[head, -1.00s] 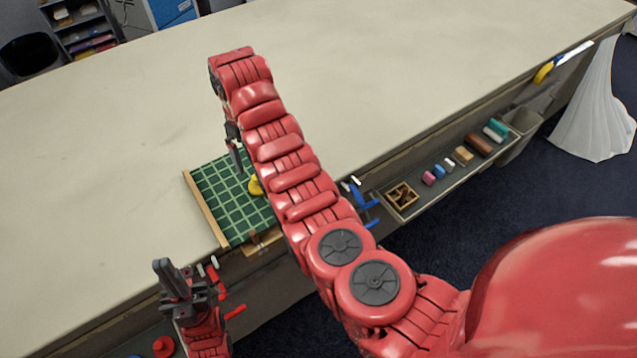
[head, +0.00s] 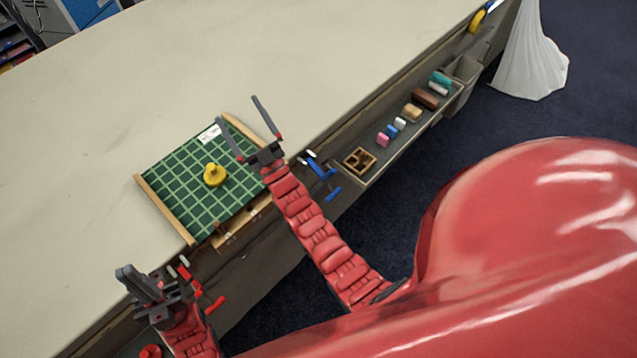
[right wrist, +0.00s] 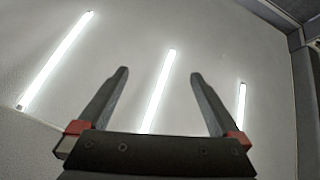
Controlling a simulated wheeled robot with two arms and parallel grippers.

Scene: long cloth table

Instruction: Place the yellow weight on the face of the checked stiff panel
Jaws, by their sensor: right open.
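The yellow weight (head: 214,176), a round disc with a knob on top, stands upright on the green checked stiff panel (head: 180,190). It sits near the middle of the face, with no gripper touching it. The panel has wooden strips on two sides and a white label at its far corner. My right gripper (head: 237,110) is open and empty, up beside the panel's right side, fingers pointing away. In the right wrist view its two fingers (right wrist: 160,72) stand wide apart with nothing between them. My left gripper (head: 130,268) is left of the panel's near corner; its jaw gap is unclear.
The cloth table (head: 270,50) is bare beyond the panel. A white draped cloth (head: 530,60) stands at the far right.

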